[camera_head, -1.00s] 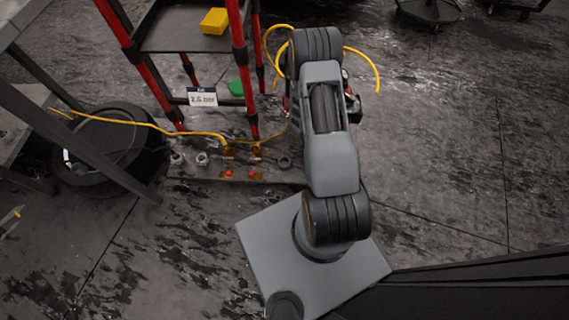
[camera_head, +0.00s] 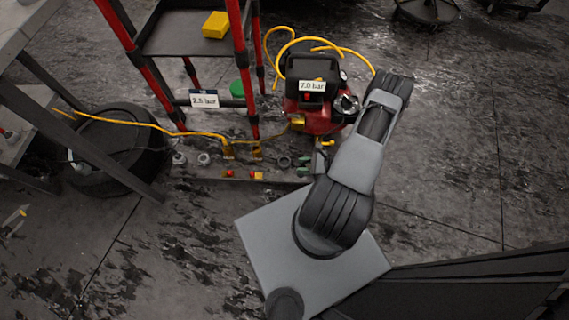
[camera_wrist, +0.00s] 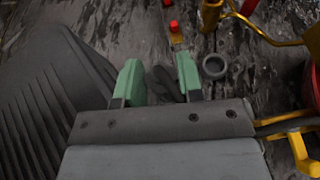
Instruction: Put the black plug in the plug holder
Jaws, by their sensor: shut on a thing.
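My gripper (camera_wrist: 160,84) shows green fingertips in the wrist view. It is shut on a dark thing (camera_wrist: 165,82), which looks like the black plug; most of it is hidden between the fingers. In the head view my gripper (camera_head: 303,165) is low over the right end of the floor strip. A dark grey ring (camera_wrist: 214,67), perhaps the plug holder, stands just right of the fingertips in the wrist view, apart from them. The same ring (camera_head: 284,162) is left of my gripper in the head view.
Red knobs (camera_head: 231,173), pale rings (camera_head: 203,159) and brass fittings with a yellow hose (camera_head: 190,134) line the strip. A red compressor (camera_head: 318,118) marked 7.0 bar stands behind my gripper. A red-legged rack (camera_head: 240,70) is behind left.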

